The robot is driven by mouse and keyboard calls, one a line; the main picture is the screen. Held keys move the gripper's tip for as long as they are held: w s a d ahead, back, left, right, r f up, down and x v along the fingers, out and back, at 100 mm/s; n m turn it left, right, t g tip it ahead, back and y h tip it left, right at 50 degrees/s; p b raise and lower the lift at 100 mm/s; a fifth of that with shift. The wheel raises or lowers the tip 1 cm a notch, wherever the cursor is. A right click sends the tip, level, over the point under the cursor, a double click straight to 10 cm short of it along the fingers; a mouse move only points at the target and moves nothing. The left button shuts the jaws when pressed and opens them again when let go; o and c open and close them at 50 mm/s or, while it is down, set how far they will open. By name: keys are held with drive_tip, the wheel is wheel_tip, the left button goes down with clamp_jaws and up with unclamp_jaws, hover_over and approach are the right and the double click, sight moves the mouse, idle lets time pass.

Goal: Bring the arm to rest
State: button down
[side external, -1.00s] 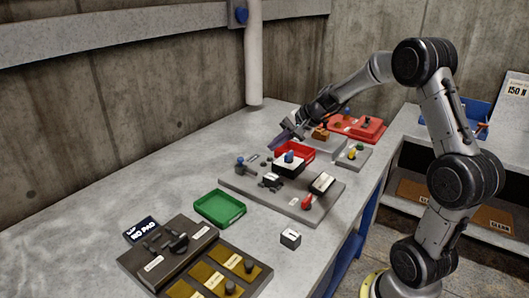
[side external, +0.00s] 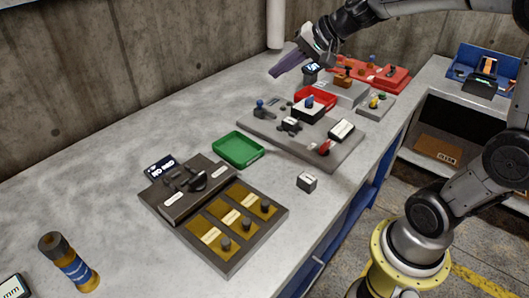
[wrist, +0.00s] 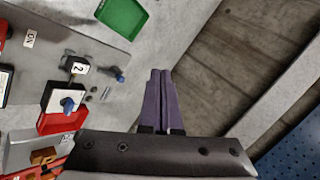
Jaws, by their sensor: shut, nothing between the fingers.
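My gripper (side external: 273,74) is at the upper middle of the side external view, with its purple fingers pointing down and left. It is above the far part of the bench, near the wall, apart from everything below. In the wrist view my gripper (wrist: 160,73) shows its two purple fingers side by side, shut with nothing between them. The arm reaches in from the right, partly cut off by the top edge of the side view.
A grey panel (side external: 265,134) with knobs and a red tray (side external: 318,93) lie below and right of the gripper. A green tray (side external: 238,150), a brown-gold panel (side external: 262,226) and an amber cylinder (side external: 70,262) are nearer. The left of the bench is largely bare.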

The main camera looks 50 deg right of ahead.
drive_tip(key=s+a+r+n+g, duration=0.1)
drive_tip(key=s+a+n, duration=0.7)
drive_tip(key=s, duration=0.7)
drive_tip(key=s+d+f+n+g+h, duration=0.2)
drive_tip(key=s+f, duration=0.4)
drive_tip(key=s, duration=0.3)
drive_tip(key=shift+s+d+f+n+h, duration=0.15)
drive_tip(key=shift+s+d+n+h, duration=0.15)
drive_tip(key=shift+n, duration=0.2)
